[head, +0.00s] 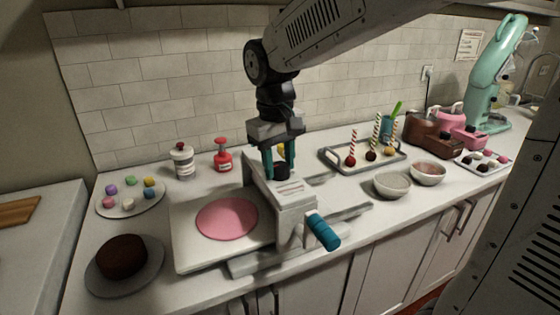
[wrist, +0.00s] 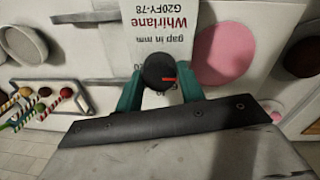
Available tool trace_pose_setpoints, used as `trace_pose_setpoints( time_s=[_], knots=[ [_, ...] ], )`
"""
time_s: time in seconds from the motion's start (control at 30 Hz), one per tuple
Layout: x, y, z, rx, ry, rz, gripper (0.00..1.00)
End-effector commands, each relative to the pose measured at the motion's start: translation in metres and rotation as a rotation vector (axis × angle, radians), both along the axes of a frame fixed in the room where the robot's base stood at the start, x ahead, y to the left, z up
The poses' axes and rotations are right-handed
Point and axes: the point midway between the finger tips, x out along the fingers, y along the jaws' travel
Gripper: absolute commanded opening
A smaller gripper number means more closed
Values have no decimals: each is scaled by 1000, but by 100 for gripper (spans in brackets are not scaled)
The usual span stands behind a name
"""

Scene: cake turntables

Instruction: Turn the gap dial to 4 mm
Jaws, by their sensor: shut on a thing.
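The gap dial (wrist: 157,68) is a round black knob with a red pointer mark, which points to the right in the wrist view. My gripper (wrist: 160,90) has its teal fingers shut on the dial, one on each side. In the head view my gripper (head: 280,162) reaches down onto the top of the white sheeter (head: 290,192). The label (wrist: 155,32) reads "gap in mm" and "Whirlane G20FY-78", upside down in the wrist view. The scale numbers around the dial are mostly hidden by the fingers, so I cannot read the setting.
A pink dough disc (head: 227,219) lies on the sheeter's left bed. A teal crank handle (head: 323,232) sticks out at the front. A chocolate cake (head: 122,256) stands front left. A cake-pop tray (head: 330,155) and two bowls (head: 391,185) (head: 428,173) stand to the right.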

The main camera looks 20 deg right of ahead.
Motion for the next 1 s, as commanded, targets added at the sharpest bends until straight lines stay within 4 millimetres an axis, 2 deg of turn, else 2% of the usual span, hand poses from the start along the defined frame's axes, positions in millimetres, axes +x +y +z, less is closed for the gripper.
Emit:
trace_pose_setpoints(
  time_s=[0.1,0.13,0.2,0.57,1.0],
  knots=[
    [0,0,1,-1,-2,-1,16],
    [0,0,1,-1,-2,-1,41],
    [0,0,1,-1,-2,-1,60],
    [0,0,5,0,-2,-1,60],
    [0,5,71,0,-3,-1,60]
  ],
)
